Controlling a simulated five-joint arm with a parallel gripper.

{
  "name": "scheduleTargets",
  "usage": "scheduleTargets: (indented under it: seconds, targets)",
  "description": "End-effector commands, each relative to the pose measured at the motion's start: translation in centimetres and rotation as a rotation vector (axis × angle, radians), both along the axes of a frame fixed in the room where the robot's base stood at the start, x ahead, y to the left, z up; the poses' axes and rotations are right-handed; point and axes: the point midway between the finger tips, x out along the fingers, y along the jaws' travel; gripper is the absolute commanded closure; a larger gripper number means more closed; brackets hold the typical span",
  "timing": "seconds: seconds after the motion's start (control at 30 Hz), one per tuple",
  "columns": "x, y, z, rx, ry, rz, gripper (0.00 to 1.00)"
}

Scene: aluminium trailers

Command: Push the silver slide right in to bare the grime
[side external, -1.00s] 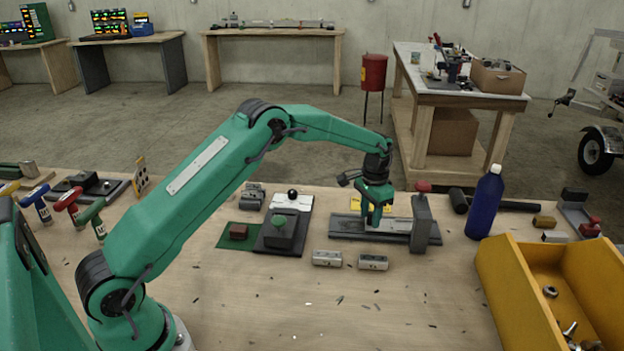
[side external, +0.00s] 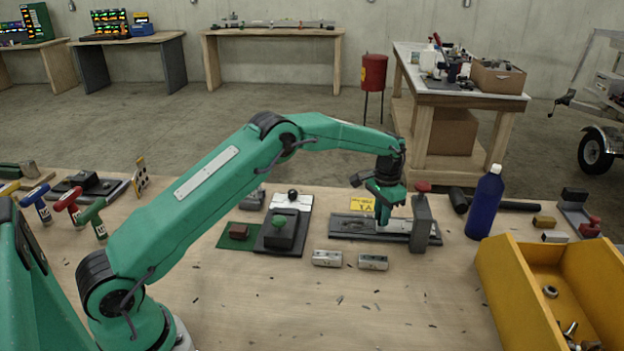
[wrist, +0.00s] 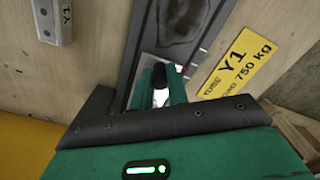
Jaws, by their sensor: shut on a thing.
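The silver slide (wrist: 146,66) shows in the wrist view as a pale plate in the dark grey channel of a long fixture (side external: 345,234). My gripper (side external: 383,221) is low over the fixture, left of its upright grey post (side external: 421,228) with a red knob. The fingers hide much of the slide. A dark, smudged patch of grime (wrist: 183,20) lies bare in the channel beyond it.
A yellow Y1 label (side external: 362,204) lies behind the fixture. Two small metal blocks (side external: 327,258) lie in front. A blue bottle (side external: 486,203) and a yellow bin (side external: 540,258) stand to the right. A dark block with a green knob (side external: 281,231) is at the left.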

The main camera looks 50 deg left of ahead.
Motion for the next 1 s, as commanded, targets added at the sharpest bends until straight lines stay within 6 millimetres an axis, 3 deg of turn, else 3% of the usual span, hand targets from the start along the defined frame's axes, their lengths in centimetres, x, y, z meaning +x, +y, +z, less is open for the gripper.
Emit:
scheduleTargets:
  seconds: [0.2, 0.53, 0.57, 0.67, 1.0]
  targets:
    - [1.06, -0.88, 0.02, 0.000, -0.007, 0.002, 1.00]
    - [1.14, -0.95, 0.06, 0.000, -0.007, 0.003, 1.00]
    - [1.15, -0.94, 0.06, 0.000, -0.007, 0.003, 0.80]
    - [1.11, -0.96, 0.06, 0.000, -0.006, 0.003, 0.62]
    - [1.06, -1.00, 0.16, 0.000, -0.004, 0.002, 0.62]
